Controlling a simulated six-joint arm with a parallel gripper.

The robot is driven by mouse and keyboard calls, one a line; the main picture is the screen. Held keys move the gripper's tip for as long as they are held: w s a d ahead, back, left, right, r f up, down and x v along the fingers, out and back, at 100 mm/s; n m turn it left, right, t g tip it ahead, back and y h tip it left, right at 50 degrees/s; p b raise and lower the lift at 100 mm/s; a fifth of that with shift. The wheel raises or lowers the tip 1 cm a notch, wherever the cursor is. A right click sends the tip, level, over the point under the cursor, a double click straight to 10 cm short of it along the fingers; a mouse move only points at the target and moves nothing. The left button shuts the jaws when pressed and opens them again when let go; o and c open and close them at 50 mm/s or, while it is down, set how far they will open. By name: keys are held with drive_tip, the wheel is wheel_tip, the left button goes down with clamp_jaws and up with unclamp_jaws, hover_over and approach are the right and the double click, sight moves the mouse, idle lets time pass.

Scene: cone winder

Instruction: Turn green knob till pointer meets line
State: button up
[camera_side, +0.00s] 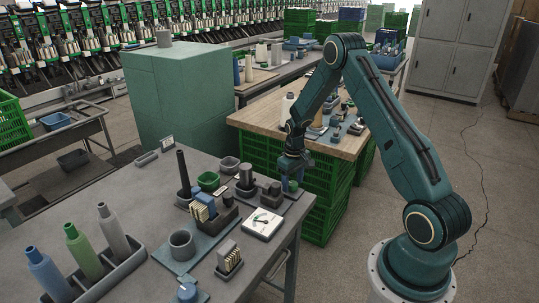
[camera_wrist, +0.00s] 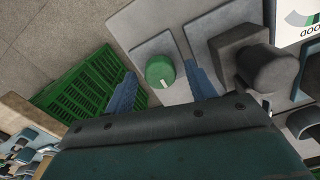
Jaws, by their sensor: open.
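The green knob (camera_wrist: 159,68) sits on a pale square plate in the wrist view, with a white mark on its lower part. In the side view the knob (camera_side: 293,185) shows small under my gripper (camera_side: 293,168). In the wrist view my gripper (camera_wrist: 160,70) is open, with one blue finger on each side of the knob and a visible gap at both sides. Whether the fingertips are level with the knob cannot be told. A white dial panel (camera_side: 263,223) with a dark needle and a green mark lies in front; only its corner (camera_wrist: 302,18) shows in the wrist view.
A dark block with a round post (camera_wrist: 262,70) stands right of the right finger. A green crate (camera_wrist: 92,88) is beyond the table edge on the left. Cups, spools and holders crowd the grey table (camera_side: 120,215) left of my gripper.

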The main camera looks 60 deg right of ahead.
drive_tip(key=shift+f, duration=0.1)
drive_tip(key=c, duration=1)
drive_tip(key=shift+o, duration=0.2)
drive_tip(key=shift+m, duration=2.2)
drive_tip(key=o, duration=1)
drive_tip(key=shift+c, duration=0.2)
